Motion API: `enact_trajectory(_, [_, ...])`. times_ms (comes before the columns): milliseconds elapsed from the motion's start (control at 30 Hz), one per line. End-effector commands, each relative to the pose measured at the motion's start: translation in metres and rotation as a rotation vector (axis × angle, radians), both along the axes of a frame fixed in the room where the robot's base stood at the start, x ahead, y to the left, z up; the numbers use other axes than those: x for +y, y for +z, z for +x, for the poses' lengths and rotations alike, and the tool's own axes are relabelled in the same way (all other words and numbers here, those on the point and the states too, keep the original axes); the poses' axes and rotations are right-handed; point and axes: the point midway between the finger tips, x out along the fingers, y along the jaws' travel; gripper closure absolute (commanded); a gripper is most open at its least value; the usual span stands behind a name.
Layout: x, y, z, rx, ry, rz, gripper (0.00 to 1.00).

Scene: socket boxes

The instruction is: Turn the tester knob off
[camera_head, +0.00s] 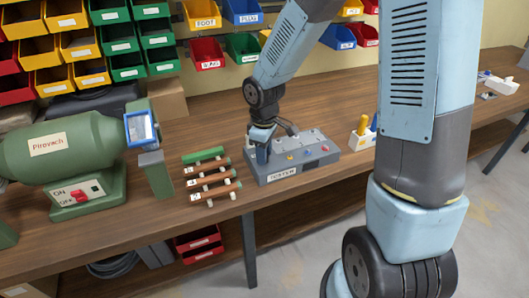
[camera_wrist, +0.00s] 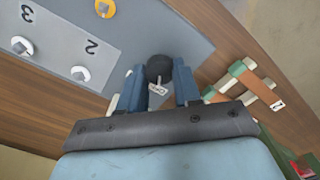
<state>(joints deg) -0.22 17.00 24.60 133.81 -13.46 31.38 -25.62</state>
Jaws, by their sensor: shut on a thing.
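The tester (camera_head: 312,163) is a grey box with a front label, standing on the wooden bench right of a small rack. My gripper (camera_head: 262,150) reaches down to its left end. In the wrist view, my gripper's two blue fingers (camera_wrist: 158,78) are closed around the black tester knob (camera_wrist: 159,66), which has a small light tag or pointer on it. The tester's grey top (camera_wrist: 140,20) and a pale strip marked 2 and 3, with round white-topped fittings, also show there. In the head view the knob is hidden by my gripper.
A green grinder-like machine (camera_head: 65,150) with an ON/OFF switch is further left. Coloured bins (camera_head: 115,40) line the back. Small yellow-handled items (camera_head: 362,132) stand to the right; bench beyond is partly hidden by my arm.

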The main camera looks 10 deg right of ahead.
Motion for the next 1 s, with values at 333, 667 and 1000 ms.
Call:
enact_trajectory(333, [-0.002,0.0004,0.0014,-0.002,0.014,-0.001,0.98])
enact_trajectory(667, [-0.0017,0.0003,0.0012,-0.002,0.014,-0.001,0.51])
enact_trajectory(1000, [-0.0009,0.0006,0.0006,-0.001,0.014,0.0,0.42])
